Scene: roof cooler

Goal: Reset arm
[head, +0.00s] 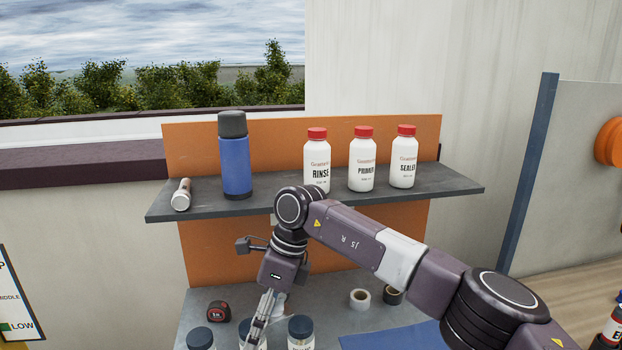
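My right arm (350,238) comes in from the right and bends down at its wrist in front of the shelf. My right gripper (257,335) points down over the lower surface, seen edge-on, at the middle of a row of dark-lidded jars. It overlaps the middle jar (246,328) in the picture. I cannot tell whether it touches that jar or whether its fingers are open or shut. My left gripper is not in view.
The upper shelf (455,187) holds a blue flask (236,165), a small cylinder (181,195) and white bottles RINSE (317,157), PRIMER (362,160) and SEALER (403,158). Below are jars (200,338) (301,332), a tape measure (219,311), tape rolls (360,299) and a blue mat (395,338).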

